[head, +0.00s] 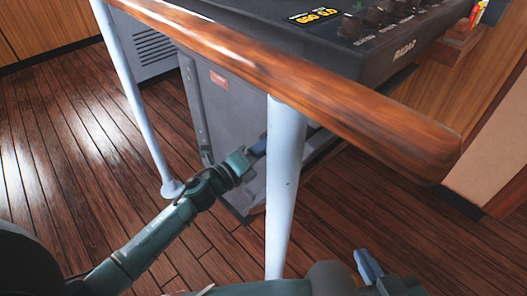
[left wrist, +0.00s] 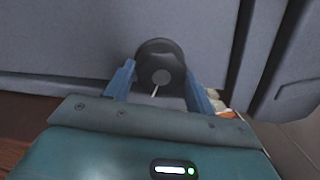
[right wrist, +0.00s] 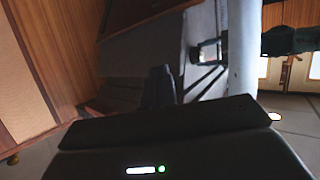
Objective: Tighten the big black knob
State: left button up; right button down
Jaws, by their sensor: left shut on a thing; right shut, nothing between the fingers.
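The big black knob (left wrist: 160,65) is round with a grey centre and sits on the grey cabinet's face in the left wrist view. My left gripper (left wrist: 160,88) has one blue finger on each side of it and is shut on it. In the head view my left gripper (head: 256,147) reaches to the grey cabinet (head: 228,118) under the console; its tips and the knob are hidden behind a pale post. My right gripper (head: 368,266) is shut and empty at the bottom of the head view, and its dark fingers (right wrist: 160,86) show in the right wrist view.
A pale post (head: 285,180) stands just right of my left gripper, and another pale post (head: 137,95) stands to its left. A wooden rail (head: 300,80) runs above, in front of the radar console (head: 385,45). The plank floor (head: 60,150) at left is clear.

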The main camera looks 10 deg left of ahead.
pick_arm(q)
jog(key=m+b, duration=0.3)
jog(key=m, duration=0.8)
jog(key=shift+a+m+g, duration=0.1)
jog(key=shift+m+g, duration=0.3)
pick_arm(e)
jog(key=shift+w+a+f+n+t+y, duration=0.1)
jog(key=shift+w+a+n+t+y, duration=0.2)
jog(key=shift+t, duration=0.25)
jog(key=shift+w+a+f+n+t+y, duration=0.1)
jog(key=shift+w+n+t+y, duration=0.1)
jog(key=shift+w+t, duration=0.25)
jog(key=shift+s, duration=0.1)
pick_arm(q)
jog(key=o, duration=1)
jog(key=b+v, duration=0.2)
jog(key=v, duration=1.1)
jog(key=shift+a, duration=0.2)
pick_arm(e)
jog(key=shift+a+r+n+t+y, duration=0.1)
jog(key=shift+a+n+t+y, duration=0.2)
jog(key=shift+n+t+y, duration=0.4)
